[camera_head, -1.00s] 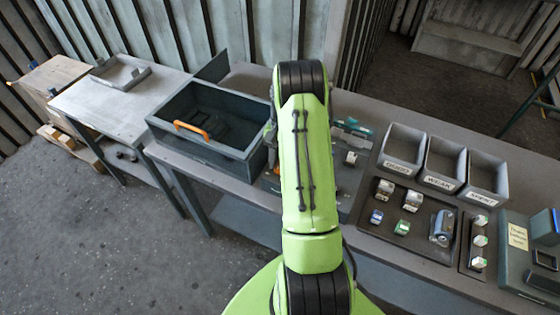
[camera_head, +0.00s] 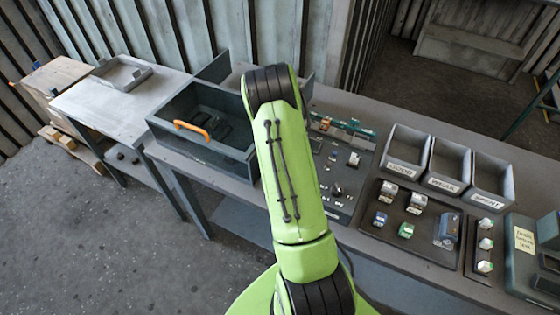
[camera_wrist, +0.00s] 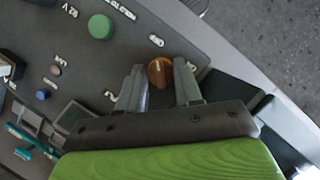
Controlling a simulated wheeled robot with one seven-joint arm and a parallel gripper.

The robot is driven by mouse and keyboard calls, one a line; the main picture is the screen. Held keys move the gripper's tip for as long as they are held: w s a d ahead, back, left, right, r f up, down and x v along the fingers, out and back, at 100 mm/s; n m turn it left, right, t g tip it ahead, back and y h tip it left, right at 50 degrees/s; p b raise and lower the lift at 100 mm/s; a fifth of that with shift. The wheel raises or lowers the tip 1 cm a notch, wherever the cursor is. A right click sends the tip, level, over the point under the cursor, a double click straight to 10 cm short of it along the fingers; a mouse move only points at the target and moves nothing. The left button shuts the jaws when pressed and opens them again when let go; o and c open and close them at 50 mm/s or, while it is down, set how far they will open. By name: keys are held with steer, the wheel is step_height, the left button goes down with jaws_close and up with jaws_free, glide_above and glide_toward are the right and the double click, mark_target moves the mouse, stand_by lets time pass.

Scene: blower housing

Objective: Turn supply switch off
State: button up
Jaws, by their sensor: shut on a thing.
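In the wrist view, a round orange-brown knob (camera_wrist: 160,72) with a pale pointer mark sits on the dark panel (camera_wrist: 95,60), with small white labels around it. I take it to be the supply switch; the labels are too small to read surely. My gripper (camera_wrist: 160,80) has one finger on each side of the knob and is shut on it. In the head view, my green arm covers the gripper and the knob. Part of the panel (camera_head: 345,185) shows to the right of the arm.
A green button (camera_wrist: 100,26) and a blue button (camera_wrist: 42,95) are on the same panel. A dark open bin (camera_head: 205,150) with an orange handle stands left of my arm. Grey labelled trays (camera_head: 447,165) and a parts tray (camera_head: 390,245) stand to the right.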

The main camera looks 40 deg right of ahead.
stand_by(0.3)
steer(key=o, duration=1)
steer(key=p+v, duration=0.2)
steer(key=v, duration=1.3)
steer(key=shift+w+d+r, duration=0.1)
steer(key=shift+w+r, duration=0.1)
steer(key=shift+r, duration=0.15)
